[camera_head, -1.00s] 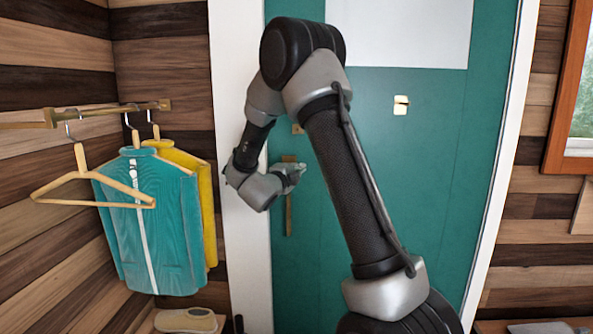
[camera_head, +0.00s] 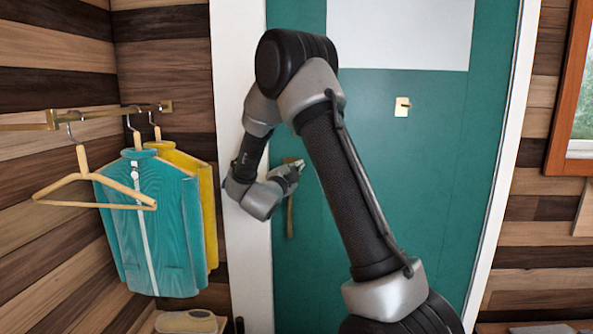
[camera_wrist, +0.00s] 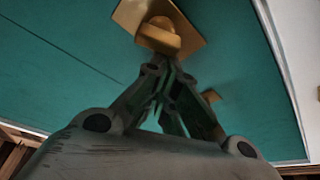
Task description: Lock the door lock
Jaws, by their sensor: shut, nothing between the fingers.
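The teal door (camera_head: 425,200) fills the middle of the head view. My gripper (camera_head: 298,166) is at the door's left side, beside a brass fitting (camera_head: 289,215) that it and the arm partly cover. In the wrist view a squarish brass plate with a rounded knob (camera_wrist: 158,36) is just past my fingertips (camera_wrist: 165,75). My gripper is shut and empty; I cannot tell whether it touches the knob. A smaller brass piece (camera_wrist: 211,96) shows behind the fingers. Which brass part is the lock, and its state, cannot be told surely.
Teal (camera_head: 150,225) and yellow (camera_head: 208,200) jackets and an empty hanger (camera_head: 75,180) hang at the left. A white frame (camera_head: 242,270) borders the door.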

